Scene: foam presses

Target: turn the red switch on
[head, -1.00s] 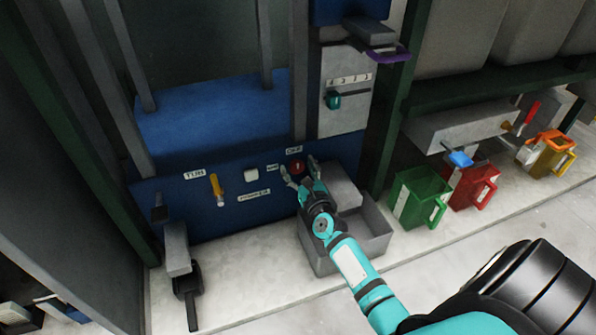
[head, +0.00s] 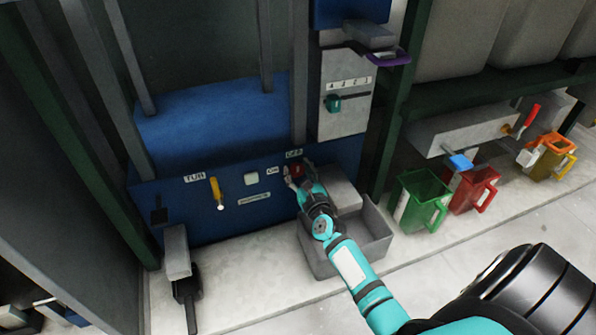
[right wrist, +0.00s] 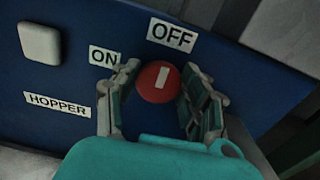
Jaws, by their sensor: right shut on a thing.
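The red switch (head: 297,169) is a round red knob on the blue front panel, small in the head view. In the right wrist view the red switch (right wrist: 157,84) has a white bar pointing up toward the OFF label (right wrist: 172,34). The ON label (right wrist: 104,56) is to its upper left. My right gripper (head: 299,174) reaches the panel, with one finger on each side of the knob, shut on it. My left gripper is not in view.
A white button (head: 251,178) and a yellow lever (head: 217,192) are left of the switch on the panel. A grey open bin (head: 375,240) stands below my right gripper. Green (head: 420,205), red (head: 478,187) and yellow (head: 550,155) containers stand to the right.

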